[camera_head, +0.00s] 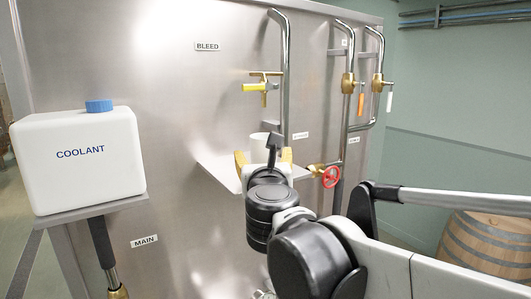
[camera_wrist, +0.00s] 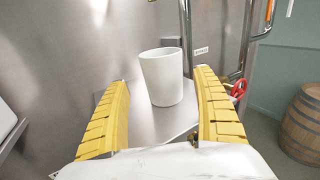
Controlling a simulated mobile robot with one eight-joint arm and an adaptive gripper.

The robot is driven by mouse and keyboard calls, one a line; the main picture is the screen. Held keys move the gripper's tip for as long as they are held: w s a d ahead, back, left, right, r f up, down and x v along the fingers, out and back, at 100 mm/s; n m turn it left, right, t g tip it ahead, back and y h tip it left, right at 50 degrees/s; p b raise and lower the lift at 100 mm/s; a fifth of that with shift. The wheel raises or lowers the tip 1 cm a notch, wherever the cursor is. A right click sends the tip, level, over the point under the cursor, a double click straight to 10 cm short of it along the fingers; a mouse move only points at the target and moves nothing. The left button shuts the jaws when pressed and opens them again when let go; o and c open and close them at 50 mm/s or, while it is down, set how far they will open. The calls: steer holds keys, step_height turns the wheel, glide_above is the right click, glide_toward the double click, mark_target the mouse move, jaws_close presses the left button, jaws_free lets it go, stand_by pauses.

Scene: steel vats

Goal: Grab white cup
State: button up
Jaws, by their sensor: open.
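The white cup (camera_wrist: 161,78) stands upright on a small metal shelf (camera_wrist: 150,122) fixed to the steel vat. My gripper (camera_wrist: 160,100) is open, with its yellow ridged fingers spread to the left and right of the cup in the wrist view. The cup appears ahead of the fingers, and I see no contact. In the head view, the cup (camera_head: 262,147) shows just behind my gripper (camera_head: 263,158), partly hidden by it. The shelf (camera_head: 217,170) extends to the left of my gripper there.
A white COOLANT container (camera_head: 80,160) with a blue cap sits on a left ledge. Bent steel pipes (camera_head: 284,80) with yellow, orange and white valve handles rise behind the shelf. A red valve wheel (camera_head: 331,176) is close right of my gripper. A wooden barrel (camera_head: 487,245) stands right.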

mark_target(265, 152)
steer(key=shift+w+r+p, duration=0.15)
steer(key=shift+w+p, duration=0.15)
steer(key=shift+w, duration=0.4)
steer(key=w+p, duration=0.1)
steer(key=w, duration=0.2)
steer(key=shift+w, duration=0.75)
steer(key=shift+s, duration=0.3)
steer(key=c, duration=1.4)
